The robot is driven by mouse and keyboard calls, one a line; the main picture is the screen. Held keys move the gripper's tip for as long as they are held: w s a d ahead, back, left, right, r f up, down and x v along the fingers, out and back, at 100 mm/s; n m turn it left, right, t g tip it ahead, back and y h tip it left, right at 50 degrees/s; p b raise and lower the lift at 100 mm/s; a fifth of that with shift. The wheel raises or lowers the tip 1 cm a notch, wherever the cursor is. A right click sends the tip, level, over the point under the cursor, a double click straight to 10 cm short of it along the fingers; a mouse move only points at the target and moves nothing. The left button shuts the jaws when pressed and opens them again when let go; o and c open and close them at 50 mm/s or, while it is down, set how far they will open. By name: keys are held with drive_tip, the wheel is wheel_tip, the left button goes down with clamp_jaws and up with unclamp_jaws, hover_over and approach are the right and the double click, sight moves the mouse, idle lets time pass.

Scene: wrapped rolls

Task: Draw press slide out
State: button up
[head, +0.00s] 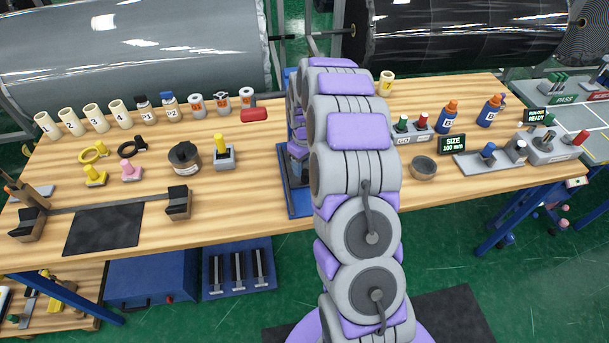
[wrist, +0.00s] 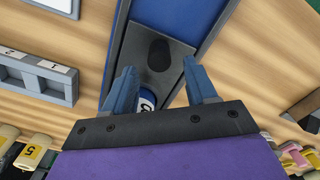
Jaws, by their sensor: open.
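The press has a long blue frame (head: 302,205) that stands on the bench, mostly hidden behind my arm in the head view. In the wrist view the blue frame (wrist: 211,38) runs along a grey plate (wrist: 136,52) with a dark oval (wrist: 158,54) on it. I cannot tell whether this plate is the slide. My gripper (wrist: 158,68) is open over the plate, its two blue fingers on either side. A blue and white numbered piece (wrist: 147,100) shows between the fingers near the palm. My gripper is hidden in the head view.
A grey block with a yellow handle (head: 222,155) and a red piece (head: 254,115) are left of the press. A round dark bowl (head: 423,167) and a switch box (head: 412,131) are to the right. Numbered cream rolls (head: 96,118) line the back left.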

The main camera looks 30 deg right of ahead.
sight(305, 171)
wheel_tip(305, 171, down, 5)
drive_tip(key=shift+d+b, duration=0.1)
drive_tip(key=shift+b, duration=0.2)
drive_tip(key=shift+c, duration=0.5)
clamp_jaws()
